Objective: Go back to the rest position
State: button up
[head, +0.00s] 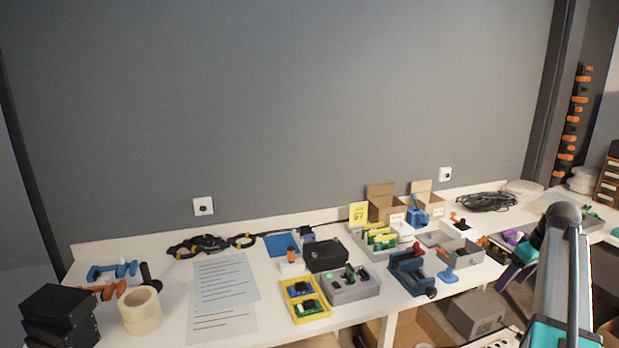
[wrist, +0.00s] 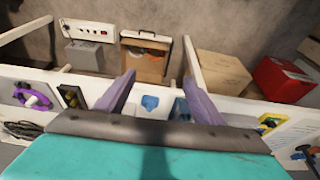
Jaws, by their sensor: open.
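My gripper (wrist: 158,90) shows in the wrist view, with its two purple fingers spread apart and nothing held between them. The fingers are over the front part of the white table (wrist: 232,108). A small blue piece (wrist: 150,102) lies on the table and shows in the gap between the fingers, apart from them as far as I can tell.
The table holds a blue vise (head: 408,272), a grey tray with green boards (head: 352,290), a black box (head: 326,256), tape rolls (head: 140,311) and paper sheets (head: 226,284). A cardboard box (wrist: 146,58) and a red box (wrist: 284,80) stand below the table.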

jog(key=a+f+n+g+y, duration=0.2)
jog(key=a+f+n+g, duration=0.15)
jog(key=a+f, duration=2.05)
jog(key=s+a+f+g, duration=0.1)
jog(key=s+a+f, duration=0.15)
jog(key=f, duration=0.25)
jog(key=s+a+f+g, duration=0.1)
jog(key=s+a+f, duration=0.1)
jog(key=a+f, duration=0.25)
jog(key=s+a+f+g, duration=0.3)
jog(key=s+a+f, duration=0.8)
jog(key=s+f, duration=0.4)
jog(key=s+f+m+h, duration=0.1)
jog(key=s+f+m, duration=0.1)
jog(key=s, duration=0.7)
jog(key=s+a+f+m+h, duration=0.1)
jog(key=s+f+m+h, duration=0.1)
jog(key=s+m, duration=0.3)
jog(key=shift+s+f, duration=0.6)
jog(key=shift+s, duration=1.5)
